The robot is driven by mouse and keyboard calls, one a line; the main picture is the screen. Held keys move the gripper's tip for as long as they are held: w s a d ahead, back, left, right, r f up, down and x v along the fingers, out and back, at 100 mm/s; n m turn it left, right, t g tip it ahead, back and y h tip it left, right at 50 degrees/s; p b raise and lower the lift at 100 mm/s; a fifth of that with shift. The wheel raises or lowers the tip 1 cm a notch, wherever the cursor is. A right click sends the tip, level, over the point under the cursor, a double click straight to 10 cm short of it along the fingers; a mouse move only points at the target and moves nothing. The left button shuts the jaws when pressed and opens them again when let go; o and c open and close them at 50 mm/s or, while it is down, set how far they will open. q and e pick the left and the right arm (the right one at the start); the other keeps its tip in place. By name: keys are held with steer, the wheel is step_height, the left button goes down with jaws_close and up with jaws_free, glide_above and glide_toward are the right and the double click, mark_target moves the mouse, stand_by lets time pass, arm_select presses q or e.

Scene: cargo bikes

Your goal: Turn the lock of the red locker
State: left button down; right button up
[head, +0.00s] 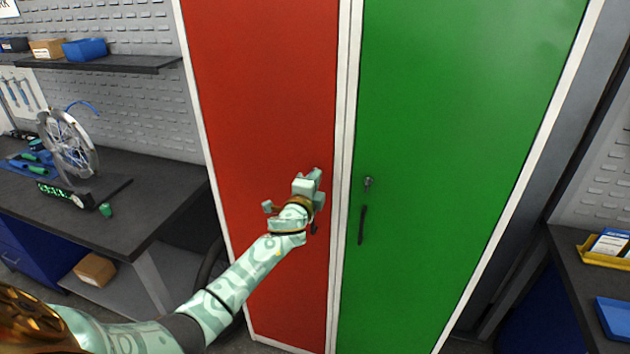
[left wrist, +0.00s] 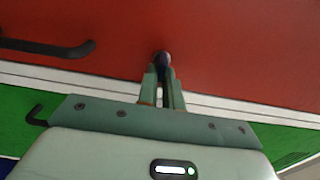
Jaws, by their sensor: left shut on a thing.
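The red locker (head: 265,80) has a tall red door, closed, left of the green one. My left gripper (head: 316,175) is at the right side of the red door and hides its lock in the head view. In the left wrist view the lock (left wrist: 163,58) is a small round knob on the red door. My left gripper (left wrist: 163,78) is shut on it with both fingertips. The red locker's dark handle (left wrist: 50,47) shows to the left in the left wrist view. My right gripper is not in view.
The green locker (head: 460,110) stands directly right, with its own lock (head: 368,183) and dark handle (head: 362,225). A workbench (head: 150,200) with a wheel (head: 68,143) stands to the left. Another bench with a yellow tray (head: 600,252) is at the right.

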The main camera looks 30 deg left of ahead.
arm_select(q)
steer(key=shift+f, duration=0.1)
steer(key=c, duration=1.6)
jaws_free()
steer(key=shift+o, duration=0.2)
steer(key=p+v, duration=0.1)
steer(key=v, duration=1.5)
steer(key=shift+s, duration=0.2)
